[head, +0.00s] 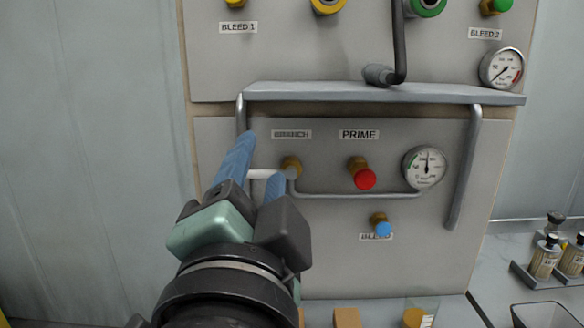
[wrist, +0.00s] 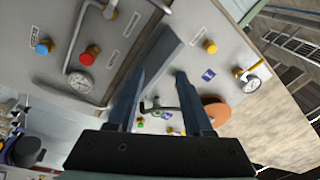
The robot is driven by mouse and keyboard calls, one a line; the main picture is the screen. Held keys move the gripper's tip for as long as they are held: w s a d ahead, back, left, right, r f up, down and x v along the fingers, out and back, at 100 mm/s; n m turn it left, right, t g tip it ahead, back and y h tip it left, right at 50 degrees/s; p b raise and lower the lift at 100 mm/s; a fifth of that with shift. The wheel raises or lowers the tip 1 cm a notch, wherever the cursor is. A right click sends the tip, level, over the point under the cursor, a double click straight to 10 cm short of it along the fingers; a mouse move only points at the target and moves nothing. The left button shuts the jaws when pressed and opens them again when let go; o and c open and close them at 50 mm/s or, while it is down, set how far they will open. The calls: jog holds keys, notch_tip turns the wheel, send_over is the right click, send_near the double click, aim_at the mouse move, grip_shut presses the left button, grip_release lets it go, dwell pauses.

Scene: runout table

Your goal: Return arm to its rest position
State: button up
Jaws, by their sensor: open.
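My gripper (head: 262,160) is raised in front of the left part of the grey panel (head: 330,245) in the head view. Its two blue fingers are apart, with nothing seen between them. A pale pipe end shows just behind the fingers, near the brass BRANCH valve (head: 291,166); I cannot tell whether they touch. The red PRIME knob (head: 365,179) is to the right of the fingers, clear of them. In the wrist view, my gripper (wrist: 158,78) is also open, and the panel appears tilted beyond it.
A metal shelf (head: 385,93) juts out above the gripper, with side brackets. A gauge (head: 424,167) and a blue BLEED knob (head: 382,229) are on the panel. Bottles (head: 545,257) stand in a rack at right. The wall area at left (head: 90,150) is bare.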

jog(key=s+d+r+n+t+p, duration=0.1)
jog(key=s+r+n+t, duration=0.2)
jog(key=r+n, duration=0.3)
jog(key=s+d+r+n+t+p, duration=0.1)
jog(key=s+r+n+t, duration=0.3)
jog(key=r, duration=0.5)
jog(key=shift+d+n+t, duration=0.4)
jog(key=shift+d+n, duration=0.05)
jog(key=shift+n, duration=0.55)
jog(key=shift+s, duration=0.1)
